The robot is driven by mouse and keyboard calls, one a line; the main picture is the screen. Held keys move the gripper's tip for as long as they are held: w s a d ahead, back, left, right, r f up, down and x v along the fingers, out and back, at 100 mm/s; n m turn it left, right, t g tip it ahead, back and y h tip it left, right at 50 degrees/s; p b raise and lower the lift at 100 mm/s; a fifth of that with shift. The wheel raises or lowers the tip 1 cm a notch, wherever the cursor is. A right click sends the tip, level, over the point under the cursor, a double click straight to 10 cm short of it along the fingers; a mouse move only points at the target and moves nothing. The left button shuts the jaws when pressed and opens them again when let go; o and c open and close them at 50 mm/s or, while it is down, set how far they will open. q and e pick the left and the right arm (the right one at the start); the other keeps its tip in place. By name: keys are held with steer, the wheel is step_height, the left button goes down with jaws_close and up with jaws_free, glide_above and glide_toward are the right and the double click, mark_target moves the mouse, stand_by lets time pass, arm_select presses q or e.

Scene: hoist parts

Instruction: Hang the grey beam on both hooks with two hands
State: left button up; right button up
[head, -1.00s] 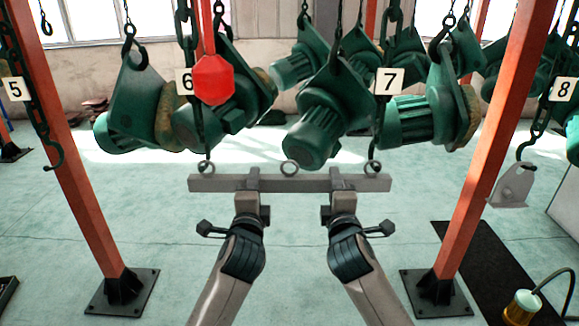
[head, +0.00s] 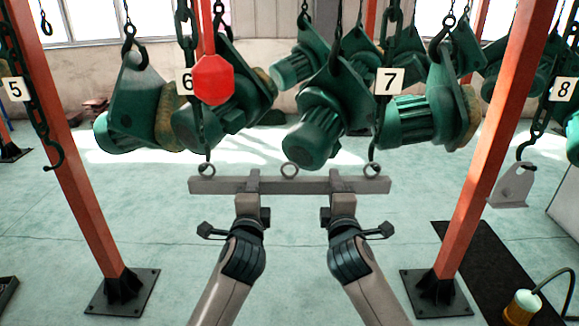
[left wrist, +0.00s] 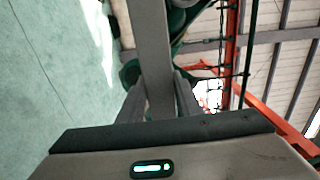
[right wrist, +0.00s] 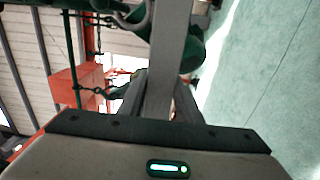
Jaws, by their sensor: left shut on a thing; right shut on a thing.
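The grey beam (head: 289,186) is level in mid-air, with a ring near each end and one in the middle. My left gripper (head: 252,183) is shut on it left of centre, and my right gripper (head: 335,183) is shut on it right of centre. The beam shows between the fingers in the left wrist view (left wrist: 150,45) and the right wrist view (right wrist: 168,55). The hook under plate 6 (head: 208,157) overlaps the beam's left ring (head: 206,170). The hook under plate 7 (head: 373,157) overlaps the right ring (head: 372,170). Whether the hooks pass through the rings, I cannot tell.
Green hoist motors (head: 320,120) hang behind and above the beam. A red octagonal sign (head: 213,80) hangs by plate 6. Orange posts stand left (head: 75,170) and right (head: 490,150). A grey plate (head: 513,185) hangs from the hook under plate 8. The floor below is clear.

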steer(key=shift+r, duration=0.1)
arm_select(q)
steer(key=o, duration=1.2)
steer(key=shift+c, duration=0.2)
arm_select(e)
steer(key=o, duration=1.2)
steer(key=shift+c, duration=0.2)
arm_select(q)
steer(key=o, duration=0.3)
arm_select(e)
steer(key=shift+o, duration=0.2)
steer(key=shift+o, duration=1.4)
arm_select(q)
steer(key=shift+s, duration=0.15)
arm_select(e)
steer(key=shift+s, duration=0.1)
